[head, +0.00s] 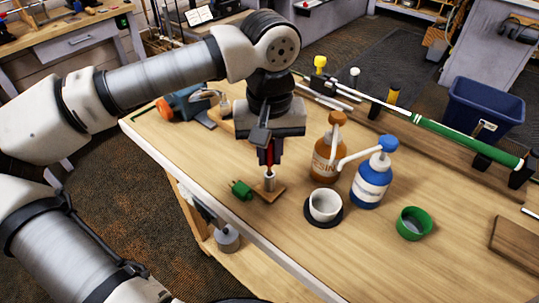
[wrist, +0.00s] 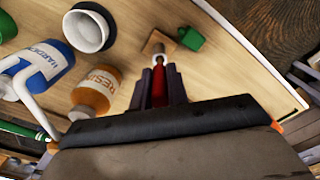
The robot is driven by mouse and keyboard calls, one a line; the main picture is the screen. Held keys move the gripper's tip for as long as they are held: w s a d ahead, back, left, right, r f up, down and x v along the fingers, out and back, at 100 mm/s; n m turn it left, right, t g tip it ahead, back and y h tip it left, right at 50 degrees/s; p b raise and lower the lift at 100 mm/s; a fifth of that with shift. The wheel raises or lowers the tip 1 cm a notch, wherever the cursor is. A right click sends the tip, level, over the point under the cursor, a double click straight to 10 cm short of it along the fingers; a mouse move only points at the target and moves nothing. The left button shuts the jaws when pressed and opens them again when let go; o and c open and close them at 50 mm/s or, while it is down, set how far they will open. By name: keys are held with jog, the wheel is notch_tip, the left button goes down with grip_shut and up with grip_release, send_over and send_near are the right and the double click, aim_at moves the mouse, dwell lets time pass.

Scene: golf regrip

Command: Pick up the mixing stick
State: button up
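The mixing stick (wrist: 160,80) shows as a red handle between my gripper's fingers; I take this red piece to be the stick. My gripper (head: 269,158) points down over a small wooden stand with a metal cup (head: 269,182). In the wrist view, my gripper (wrist: 161,85) has a dark finger close against each side of the red handle, with no clear gap. The handle's lower end is at the metal cup on the stand (wrist: 157,42), in line with it. The stick's lower part is hidden in or behind the cup.
A green piece (head: 242,189) lies left of the stand. A white cup (head: 324,205) on a dark coaster, a brown resin bottle (head: 325,160) and a blue hardener bottle (head: 371,183) with pump spouts stand to the right. The table front is clear.

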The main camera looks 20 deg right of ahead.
grip_shut()
notch_tip(320, 180, up, 20)
jog(key=shift+b, duration=0.45)
jog(key=shift+d, duration=0.15)
dwell(0.5)
